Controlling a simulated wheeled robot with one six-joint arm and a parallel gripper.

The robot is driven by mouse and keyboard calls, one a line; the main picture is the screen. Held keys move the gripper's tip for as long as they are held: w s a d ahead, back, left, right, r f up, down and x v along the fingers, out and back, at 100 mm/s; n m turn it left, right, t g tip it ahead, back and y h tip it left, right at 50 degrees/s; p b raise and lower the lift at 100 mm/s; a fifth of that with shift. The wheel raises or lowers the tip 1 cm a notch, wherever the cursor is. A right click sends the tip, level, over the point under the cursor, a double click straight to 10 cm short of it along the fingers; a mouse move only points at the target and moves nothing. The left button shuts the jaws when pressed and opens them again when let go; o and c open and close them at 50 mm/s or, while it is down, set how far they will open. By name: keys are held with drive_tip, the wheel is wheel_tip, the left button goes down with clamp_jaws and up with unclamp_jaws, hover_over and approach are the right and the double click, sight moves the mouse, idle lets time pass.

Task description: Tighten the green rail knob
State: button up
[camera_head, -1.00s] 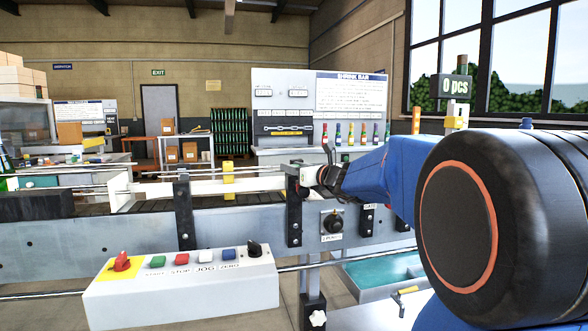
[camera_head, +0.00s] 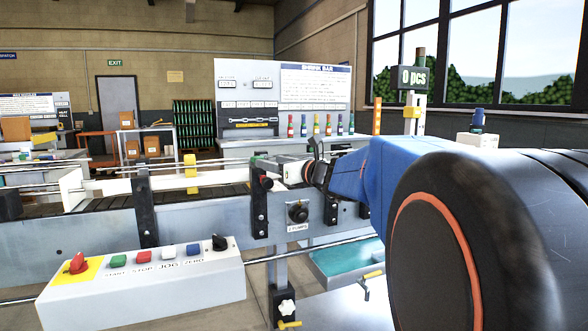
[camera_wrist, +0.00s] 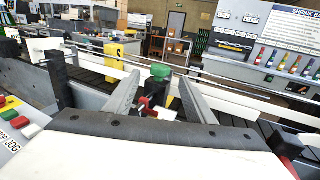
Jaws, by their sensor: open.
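The green rail knob (camera_wrist: 160,71) shows in the wrist view, on top of a small bracket with red parts at the conveyor's guide rail. It sits between and just beyond the tips of my gripper (camera_wrist: 158,84). The two grey fingers stand apart on either side of it, with nothing held between them. I cannot tell whether either finger touches the knob. In the head view my gripper (camera_head: 312,168) is at the rail beside a black post (camera_head: 259,205), and the knob is hardly visible there.
A control box (camera_head: 150,285) with coloured buttons and a red switch stands in front of the conveyor (camera_head: 105,230). A yellow block (camera_head: 190,172) is on the rail. A black pump knob (camera_head: 298,212) is on the conveyor side. A shrink bar panel (camera_head: 300,90) stands behind.

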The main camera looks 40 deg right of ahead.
drive_tip(key=s, duration=0.9)
drive_tip(key=shift+d, duration=0.4)
